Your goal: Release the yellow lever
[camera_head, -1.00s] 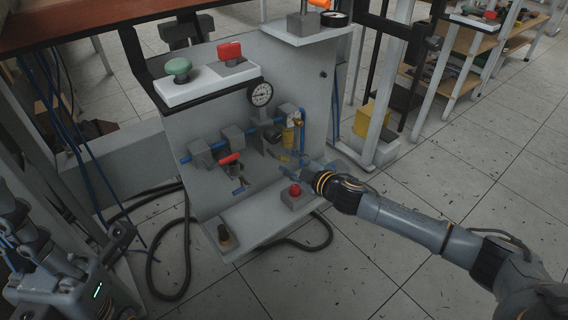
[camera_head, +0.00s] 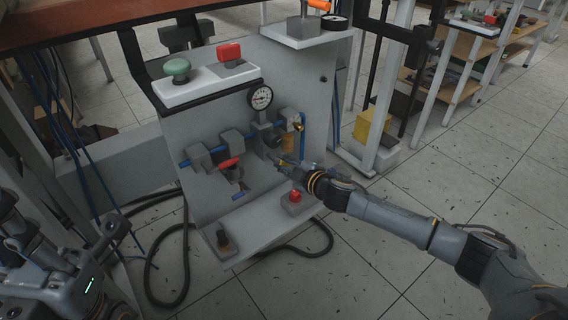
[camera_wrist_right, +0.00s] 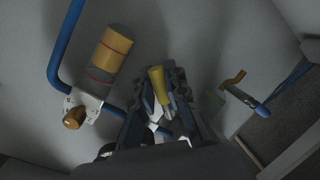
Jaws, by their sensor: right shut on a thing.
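The yellow lever (camera_wrist_right: 157,84) stands between the fingers of my right gripper (camera_wrist_right: 161,88) in the right wrist view. The fingers are shut on it, one on each side. In the head view my right gripper (camera_head: 286,166) is at the lower right of the grey pneumatic panel (camera_head: 322,85), below the gauge, and the lever is mostly hidden there. Parts of my left arm and gripper (camera_head: 112,235) show at the lower left, away from the panel; its fingers cannot be made out clearly.
A red lever (camera_head: 229,163) sits on the panel's blue pipe line, left of my right gripper. A red button (camera_head: 295,196) is just below it. The pressure gauge (camera_head: 260,97) is above. The yellow-and-grey cylinder (camera_wrist_right: 110,50) and a brown knob (camera_wrist_right: 73,118) are left of the fingers.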

